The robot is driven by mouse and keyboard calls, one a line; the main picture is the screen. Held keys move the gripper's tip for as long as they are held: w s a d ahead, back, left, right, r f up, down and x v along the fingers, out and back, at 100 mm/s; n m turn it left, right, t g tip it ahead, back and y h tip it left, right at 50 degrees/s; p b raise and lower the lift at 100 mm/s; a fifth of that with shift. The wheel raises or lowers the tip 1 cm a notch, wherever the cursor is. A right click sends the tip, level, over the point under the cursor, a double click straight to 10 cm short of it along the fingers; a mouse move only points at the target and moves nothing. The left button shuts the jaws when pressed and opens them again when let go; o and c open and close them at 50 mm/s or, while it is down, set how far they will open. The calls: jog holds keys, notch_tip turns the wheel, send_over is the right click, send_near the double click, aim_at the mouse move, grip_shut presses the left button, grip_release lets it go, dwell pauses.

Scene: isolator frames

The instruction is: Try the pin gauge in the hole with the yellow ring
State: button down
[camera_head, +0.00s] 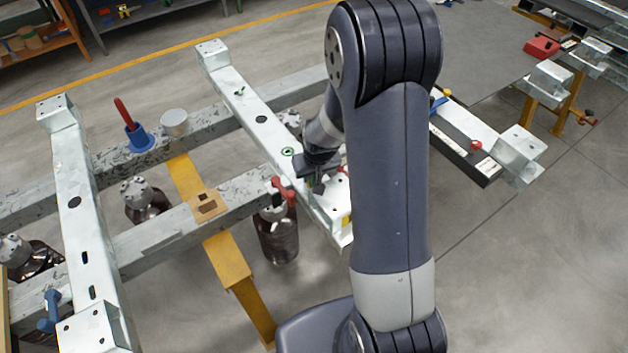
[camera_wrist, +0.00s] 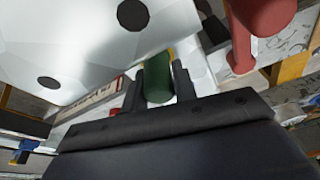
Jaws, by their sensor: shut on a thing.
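My gripper (camera_head: 316,180) is low over the near part of the galvanized cross beam (camera_head: 262,122). In the wrist view, my gripper (camera_wrist: 158,88) is shut on a green cylindrical handle (camera_wrist: 157,72), which looks like the pin gauge. The gauge's pin and tip are hidden, so I cannot tell whether it is in a hole. A green-ringed hole (camera_head: 287,151) shows on the beam, just left of my gripper. A yellow patch (camera_head: 346,220) shows near the beam's front end; I cannot tell whether it is the yellow ring. My arm covers part of this area.
A red clamp (camera_head: 283,190) stands close left of my gripper; a red cylinder (camera_wrist: 262,15) is close in the wrist view. A blue holder with a red-handled tool (camera_head: 138,138) and a round can (camera_head: 174,123) stand on the rail. Dark bottles (camera_head: 278,240) are below.

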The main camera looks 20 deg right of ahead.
jog(key=shift+r+p, duration=2.5)
jog(key=shift+r, duration=1.3)
